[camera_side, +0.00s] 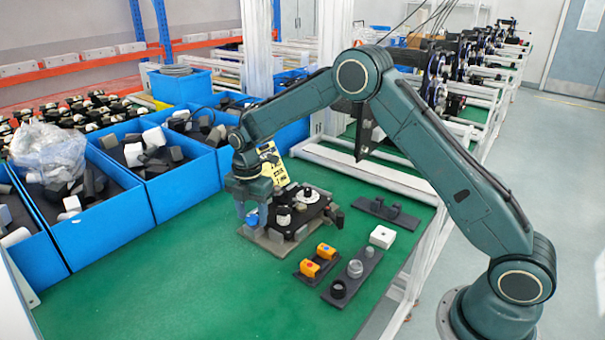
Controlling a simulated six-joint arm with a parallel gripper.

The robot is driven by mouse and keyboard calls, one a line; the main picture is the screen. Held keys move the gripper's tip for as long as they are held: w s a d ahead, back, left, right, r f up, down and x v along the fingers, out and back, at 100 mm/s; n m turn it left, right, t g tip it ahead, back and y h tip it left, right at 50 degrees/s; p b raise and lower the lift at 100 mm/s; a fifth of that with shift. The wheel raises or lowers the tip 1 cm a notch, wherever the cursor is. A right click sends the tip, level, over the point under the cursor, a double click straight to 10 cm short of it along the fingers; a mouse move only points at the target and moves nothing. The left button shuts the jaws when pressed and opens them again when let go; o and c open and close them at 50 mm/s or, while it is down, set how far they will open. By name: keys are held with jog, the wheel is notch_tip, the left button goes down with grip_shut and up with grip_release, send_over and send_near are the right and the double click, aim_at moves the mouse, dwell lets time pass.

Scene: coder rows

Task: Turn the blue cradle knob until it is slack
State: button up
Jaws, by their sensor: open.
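A fixture with a black top and a grey base (275,240) stands on the green table. A small blue part, which looks like the cradle knob (252,219), shows at the fixture's left end. My gripper (253,214) points down over that end, with its fingers open around or just beside the blue part. I cannot tell whether they touch it. My gripper hides part of the knob and the near cradle. A white round part (308,195) sits on the black top, and a yellow labelled plate (273,165) stands behind.
Blue bins (110,225) line the left. The green table (190,295) is clear in front.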

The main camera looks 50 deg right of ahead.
jog(key=m, duration=1)
dwell(0.3)
jog(key=shift+m, duration=0.3)
jog(key=m, duration=0.4)
jog(key=shift+m, duration=2.9)
